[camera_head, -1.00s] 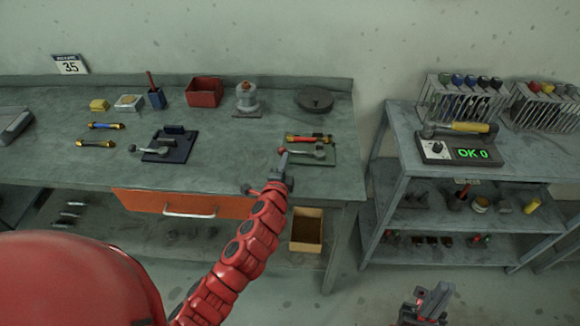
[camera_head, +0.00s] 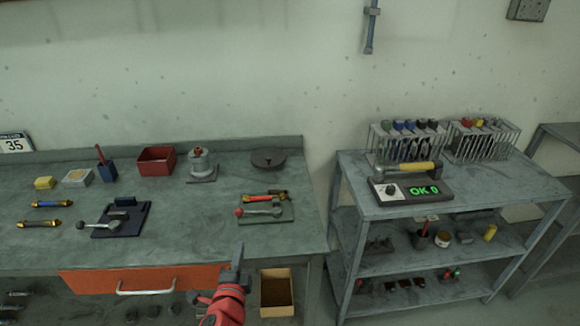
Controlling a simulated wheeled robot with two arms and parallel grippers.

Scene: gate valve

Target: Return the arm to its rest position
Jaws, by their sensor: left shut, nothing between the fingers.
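My left gripper (camera_head: 238,262) is shut and empty at the end of my red arm, low in the head view. It shows in front of the workbench's front edge, right of the orange drawer (camera_head: 145,280). A gate valve fixture with a red-knobbed lever (camera_head: 262,211) sits on a green plate at the bench's right front, up and to the right of the gripper and apart from it. A second lever fixture (camera_head: 118,220) on a dark plate sits on the bench's left part. My right gripper is not in view.
The workbench (camera_head: 190,235) also bears a red bin (camera_head: 156,160), a round dark disc (camera_head: 268,157) and small parts. A cardboard box (camera_head: 277,293) stands under its right end. A metal shelf (camera_head: 350,175) at right carries a tester (camera_head: 411,190) reading "OK 0".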

